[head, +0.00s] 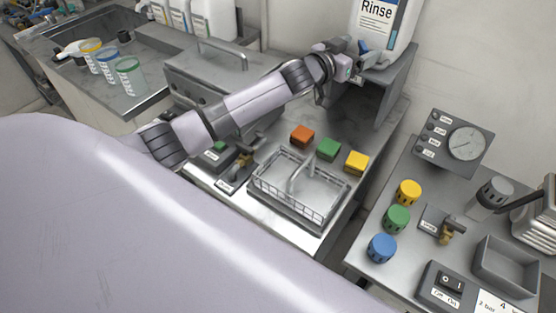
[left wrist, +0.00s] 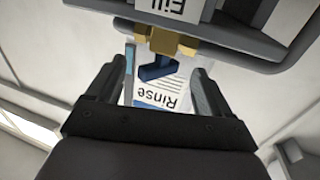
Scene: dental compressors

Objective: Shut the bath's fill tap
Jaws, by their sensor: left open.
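The fill tap has a brass body (left wrist: 172,42) and a blue lever (left wrist: 158,68) below a plate marked "Fill" (left wrist: 180,8) in the left wrist view. In the head view, a blue part (head: 364,47) that appears to be this lever shows beside the Rinse bottle (head: 378,20). My left gripper (head: 352,66) is at the raised shelf. In the left wrist view its two fingers (left wrist: 155,76) are apart, with the lever showing between them; contact cannot be told. My right gripper is not in view.
The Rinse bottle stands on a grey shelf (head: 385,83). Below my left arm are a wire basket (head: 300,190), orange (head: 302,135), green (head: 328,149) and yellow (head: 357,161) blocks, and another brass tap (head: 243,160). A bench with a gauge (head: 465,143) stands at right.

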